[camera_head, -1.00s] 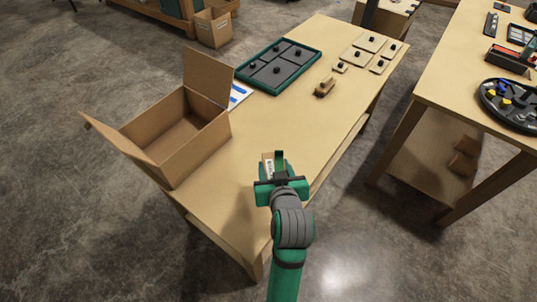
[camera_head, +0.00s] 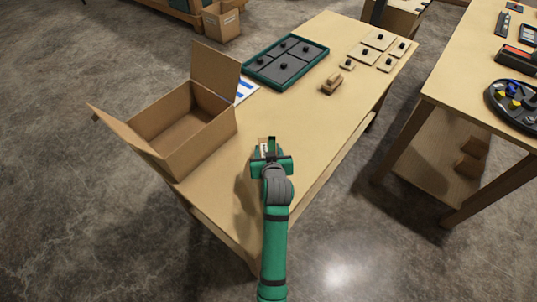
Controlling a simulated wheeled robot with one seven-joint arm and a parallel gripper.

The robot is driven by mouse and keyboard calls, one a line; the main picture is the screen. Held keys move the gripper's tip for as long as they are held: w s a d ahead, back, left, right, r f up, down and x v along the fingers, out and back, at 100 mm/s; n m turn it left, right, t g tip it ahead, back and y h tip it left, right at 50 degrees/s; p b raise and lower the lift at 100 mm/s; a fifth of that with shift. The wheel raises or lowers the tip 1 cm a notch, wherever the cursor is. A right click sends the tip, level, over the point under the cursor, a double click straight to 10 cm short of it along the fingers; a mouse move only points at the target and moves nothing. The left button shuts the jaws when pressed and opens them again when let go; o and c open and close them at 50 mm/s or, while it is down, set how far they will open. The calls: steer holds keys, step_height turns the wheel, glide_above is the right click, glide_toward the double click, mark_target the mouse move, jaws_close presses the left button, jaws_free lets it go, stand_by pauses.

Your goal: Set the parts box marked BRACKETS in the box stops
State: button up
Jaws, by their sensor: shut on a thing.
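My gripper (camera_head: 271,156) is at the near end of the wooden table, seen from behind. It is shut on a small tan box (camera_head: 264,147) with a white label, mostly hidden by the gripper. The label's print is too small to read, so I cannot tell whether it says BRACKETS. I cannot tell whether the held box touches the tabletop or is above it. I cannot make out the box stops in this view.
A large open carton (camera_head: 182,135) stands left of my gripper on the table (camera_head: 290,125). Beyond are a green-rimmed tray (camera_head: 287,62), a small wooden block (camera_head: 332,83) and several knobbed boards (camera_head: 379,41). Another table (camera_head: 460,88) stands to the right across a gap.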

steer(key=shift+d+f, duration=0.1)
steer(key=shift+f, duration=1.1)
steer(key=shift+f, duration=0.1)
steer(key=o, duration=1.2)
